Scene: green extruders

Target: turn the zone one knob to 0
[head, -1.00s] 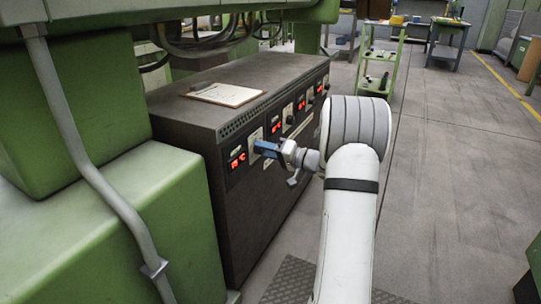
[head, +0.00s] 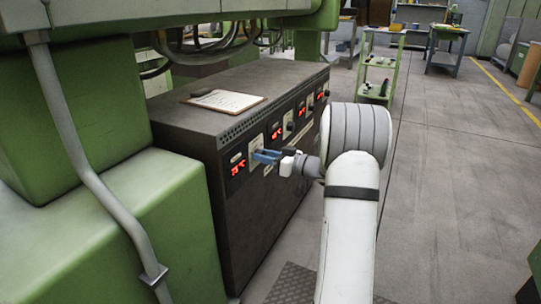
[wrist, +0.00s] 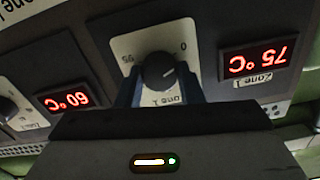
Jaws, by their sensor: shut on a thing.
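The zone one knob (wrist: 160,72) is a dark round knob on a pale dial plate (wrist: 181,34). The wrist view is upside down; the plate carries 95 at left and 0 at right. The knob's light pointer mark slants to the right, short of the 0. The display (wrist: 254,62) beside it, labelled Zone 1, reads 75 °C. My gripper (head: 262,156) has its blue fingers at the panel, one on each side of the knob, shut on it. In the head view the fingers hide the knob.
A neighbouring display (wrist: 68,98) reads 60 °C, with another knob (wrist: 7,108) beside it. The dark cabinet (head: 262,215) carries a clipboard (head: 228,101) on top. A green machine (head: 110,210) stands at left. Open floor (head: 450,190) lies at right.

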